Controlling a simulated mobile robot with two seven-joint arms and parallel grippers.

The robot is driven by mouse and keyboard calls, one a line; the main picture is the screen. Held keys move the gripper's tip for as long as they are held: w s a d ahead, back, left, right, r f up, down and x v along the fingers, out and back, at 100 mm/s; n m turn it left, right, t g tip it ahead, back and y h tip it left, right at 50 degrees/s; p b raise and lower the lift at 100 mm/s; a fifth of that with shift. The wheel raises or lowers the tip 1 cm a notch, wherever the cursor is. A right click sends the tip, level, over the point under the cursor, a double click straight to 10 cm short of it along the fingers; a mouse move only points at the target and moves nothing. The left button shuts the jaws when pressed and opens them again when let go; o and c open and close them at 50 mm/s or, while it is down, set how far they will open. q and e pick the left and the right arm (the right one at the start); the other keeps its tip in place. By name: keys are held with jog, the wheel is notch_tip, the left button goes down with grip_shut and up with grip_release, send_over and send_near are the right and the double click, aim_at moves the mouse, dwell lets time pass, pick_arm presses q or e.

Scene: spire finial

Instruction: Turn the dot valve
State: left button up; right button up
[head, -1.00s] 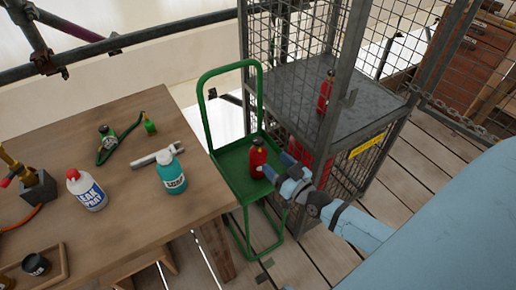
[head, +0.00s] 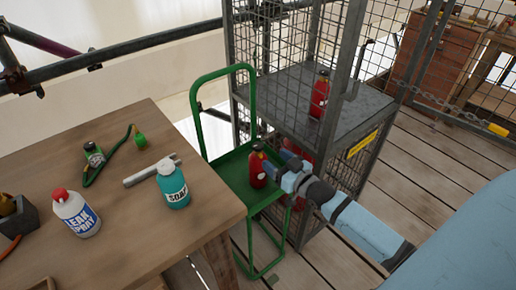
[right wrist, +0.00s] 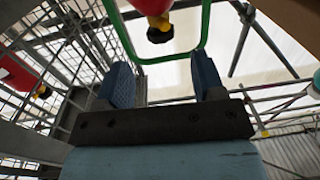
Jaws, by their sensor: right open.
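A red bottle (head: 258,169) with a dark top stands upright on the green trolley (head: 225,172). My right gripper (head: 281,166) is just right of it, open and empty; whether they touch is unclear in the head view. In the right wrist view the two blue pads of the gripper (right wrist: 162,62) stand wide apart. The red bottle's yellow neck and black top (right wrist: 160,30) show beyond them, not between them. A second red bottle (head: 319,97) stands on the cage shelf. No dot mark is readable, so I cannot tell which valve is the dot valve. My left gripper is out of view.
The wire cage (head: 350,60) is close behind and right of the gripper. Plank floor is clear at right.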

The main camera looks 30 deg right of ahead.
aim_at(261, 150)
jog(key=w, duration=0.5)
jog(key=w+a+b, duration=0.1)
jog(key=w, duration=0.2)
jog(key=shift+w+a, duration=0.1)
jog(key=shift+w, duration=0.05)
jog(key=c, duration=0.9)
jog(key=shift+r+h+p, duration=0.25)
jog(key=shift+h+p, duration=0.05)
jog(key=shift+p, duration=0.55)
jog(key=shift+c, duration=0.2)
jog(key=shift+f+m+h, duration=0.25)
jog(key=shift+m+h, duration=0.05)
jog(key=shift+m, duration=0.1)
